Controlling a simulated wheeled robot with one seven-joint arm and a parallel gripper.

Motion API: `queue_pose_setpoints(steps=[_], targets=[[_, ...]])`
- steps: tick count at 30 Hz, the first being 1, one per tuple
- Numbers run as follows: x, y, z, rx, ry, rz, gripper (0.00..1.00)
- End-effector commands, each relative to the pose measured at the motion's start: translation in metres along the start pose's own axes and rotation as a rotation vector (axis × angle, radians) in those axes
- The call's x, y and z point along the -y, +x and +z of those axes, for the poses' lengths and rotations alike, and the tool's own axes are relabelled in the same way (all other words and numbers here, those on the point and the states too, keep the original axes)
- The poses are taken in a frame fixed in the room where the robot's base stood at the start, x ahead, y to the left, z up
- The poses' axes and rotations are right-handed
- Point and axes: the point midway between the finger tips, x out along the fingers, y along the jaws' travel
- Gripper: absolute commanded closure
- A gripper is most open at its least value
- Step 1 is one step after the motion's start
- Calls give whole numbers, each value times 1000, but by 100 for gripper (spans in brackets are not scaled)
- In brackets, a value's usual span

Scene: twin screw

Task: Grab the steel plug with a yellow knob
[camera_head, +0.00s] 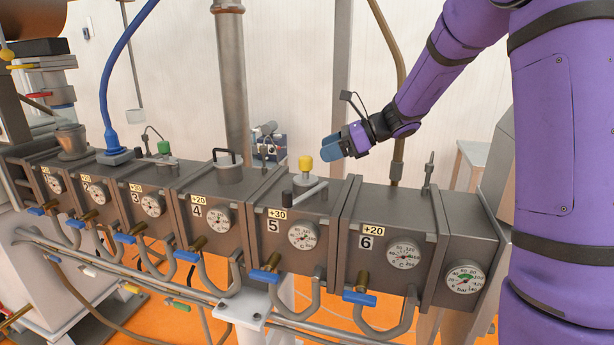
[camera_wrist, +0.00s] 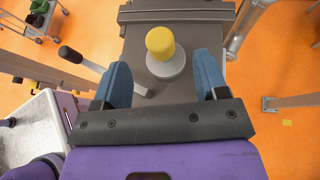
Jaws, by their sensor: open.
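The steel plug with a yellow knob (camera_head: 305,163) stands on top of the grey barrel section marked 5. In the wrist view, the yellow knob (camera_wrist: 160,43) rises from a round steel base (camera_wrist: 167,64) between and beyond my fingertips. My gripper (camera_head: 338,148) is open and empty, with blue fingers, just right of the knob in the head view. In the wrist view my gripper (camera_wrist: 164,78) has one finger on each side of the plug, apart from it.
A lever with a black grip (camera_wrist: 70,54) lies left of the plug, its bar passing near my left finger. Barrel sections with gauges run left and right. A blue hose (camera_head: 125,50) rises at the left, and a brown hose (camera_head: 397,100) stands behind section 6.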

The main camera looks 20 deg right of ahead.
Motion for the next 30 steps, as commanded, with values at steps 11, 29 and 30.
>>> queue_pose_setpoints(steps=[11,29,30], targets=[[0,39,0,-1,-1,1,33],[-1,85,-1,-1,-2,0,33],[-1,85,-1,-1,-2,0,40]])
